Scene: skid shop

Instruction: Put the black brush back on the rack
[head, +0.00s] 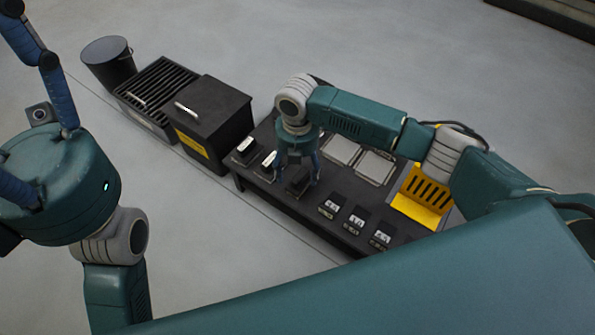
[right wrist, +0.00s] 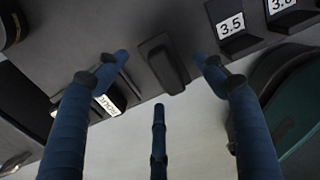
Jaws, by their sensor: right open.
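A black block-like thing with a raised grip, which looks like the black brush (right wrist: 163,64), sits on the dark table between my right gripper's fingertips in the right wrist view. In the head view the brush (head: 298,181) is partly hidden by the fingers. My right gripper (head: 297,172) points down over it, its fingers spread on either side. In the right wrist view the gripper (right wrist: 162,72) is open, with no clear contact on the brush. My left gripper (head: 60,185) is at the left edge of the head view, away from the table; its fingertips are not clearly visible.
The dark table (head: 262,200) holds several black number-labelled blocks; one reads 3.5 (right wrist: 232,26). A yellow slotted piece (head: 423,192) and pale trays (head: 375,166) lie beyond. A black box (head: 214,112), a slatted box (head: 158,88) and a bucket (head: 108,64) stand left. Floor in front is clear.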

